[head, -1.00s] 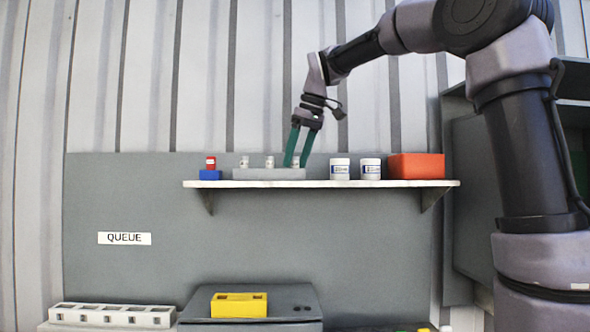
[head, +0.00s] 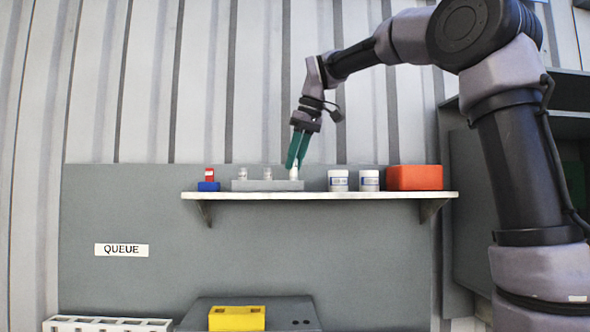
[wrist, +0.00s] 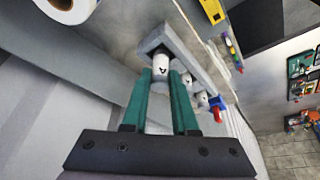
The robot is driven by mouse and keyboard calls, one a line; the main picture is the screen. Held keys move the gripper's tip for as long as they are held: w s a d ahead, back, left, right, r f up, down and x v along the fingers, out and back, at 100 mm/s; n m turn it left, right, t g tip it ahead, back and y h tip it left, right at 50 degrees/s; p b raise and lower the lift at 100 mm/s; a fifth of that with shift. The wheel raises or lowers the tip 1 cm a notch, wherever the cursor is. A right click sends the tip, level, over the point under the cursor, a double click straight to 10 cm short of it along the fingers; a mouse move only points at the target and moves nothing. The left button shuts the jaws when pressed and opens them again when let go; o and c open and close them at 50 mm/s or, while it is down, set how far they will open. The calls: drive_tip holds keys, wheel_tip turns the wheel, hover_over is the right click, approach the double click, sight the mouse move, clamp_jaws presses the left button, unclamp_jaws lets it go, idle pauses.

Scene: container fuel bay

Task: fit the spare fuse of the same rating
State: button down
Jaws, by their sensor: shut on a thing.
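My gripper (head: 294,166) is shut on a white fuse (head: 294,173), the rightmost of three along the grey spare holder (head: 268,185) on the shelf. The wrist view shows this fuse (wrist: 160,70) upright between the green fingertips, its lower end at the holder's end; I cannot tell if it is seated or lifted slightly. A dark mark on it is too small to read. The other two fuses (head: 243,174) (head: 267,174) stand in the holder. A red fuse-like piece (head: 209,174) stands in a blue block (head: 208,186). A yellow block (head: 237,318) with openings sits below on a grey box.
Two white jars (head: 338,180) (head: 369,180) and an orange-red box (head: 414,177) stand on the shelf (head: 320,196), right of the holder. A white slotted rack (head: 107,325) is at lower left, below the QUEUE label (head: 121,250). The space above the shelf is open.

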wheel_tip(320, 180, up, 14)
idle(0.8)
idle(1.1)
